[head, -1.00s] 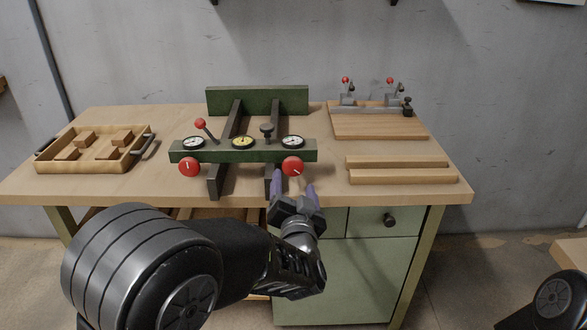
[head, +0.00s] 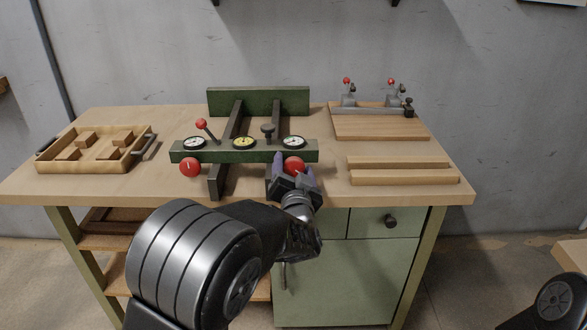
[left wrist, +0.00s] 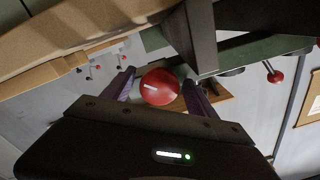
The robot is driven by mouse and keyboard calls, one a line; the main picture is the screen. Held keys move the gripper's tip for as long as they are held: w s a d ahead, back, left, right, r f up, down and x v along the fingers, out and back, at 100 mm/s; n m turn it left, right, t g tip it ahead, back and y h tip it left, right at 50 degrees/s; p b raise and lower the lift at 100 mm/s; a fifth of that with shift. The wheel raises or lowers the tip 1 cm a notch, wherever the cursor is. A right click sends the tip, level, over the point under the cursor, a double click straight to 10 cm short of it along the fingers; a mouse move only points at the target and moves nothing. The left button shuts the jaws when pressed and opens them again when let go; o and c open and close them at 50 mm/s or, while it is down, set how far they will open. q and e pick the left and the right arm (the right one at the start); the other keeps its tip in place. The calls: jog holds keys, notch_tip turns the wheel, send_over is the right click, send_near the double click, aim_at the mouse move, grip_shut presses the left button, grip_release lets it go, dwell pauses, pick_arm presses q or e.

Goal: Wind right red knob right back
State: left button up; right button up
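The right red knob (head: 294,166) sits on the front of the green press beam (head: 225,155), below the right dial. My left gripper (head: 293,172) is at it, with one purple finger on either side. In the left wrist view the red knob (left wrist: 160,87), with a white mark on its face, lies between the two spread fingers (left wrist: 160,92). A narrow gap seems to show beside the left finger; contact on the other side is unclear. The left red knob (head: 190,167) is free. My right gripper is out of view.
Three dials, a red-tipped lever (head: 202,124) and a dark knob (head: 268,129) are on the beam. A wooden tray (head: 95,165) with blocks is at left. Wooden strips (head: 400,178) and a clamp board (head: 380,127) are at right. The front bench edge lies below the knobs.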

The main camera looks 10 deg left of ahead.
pick_arm(q)
jog(key=c, duration=1.2)
jog(key=shift+n+b, duration=0.3)
jog(key=shift+n, duration=0.1)
jog(key=n+b, duration=0.1)
jog(key=n, duration=0.2)
jog(key=n+b, duration=0.1)
jog(key=shift+f+n+b, duration=0.25)
jog(key=shift+n+b, duration=0.05)
jog(key=shift+b, duration=0.05)
jog(key=n+b, duration=0.3)
jog(key=n, duration=0.2)
jog(key=shift+b, duration=0.4)
jog(key=n+b, duration=0.4)
jog(key=n, duration=0.1)
jog(key=shift+d, duration=0.1)
jog(key=n+b, duration=0.4)
jog(key=shift+d+n+h, duration=0.1)
jog(key=shift+n+h, duration=0.3)
jog(key=n+b, duration=0.2)
jog(key=n, duration=0.1)
jog(key=shift+r+n+b, duration=0.25)
jog(key=shift+n+b, duration=0.65)
jog(key=shift+n, duration=0.1)
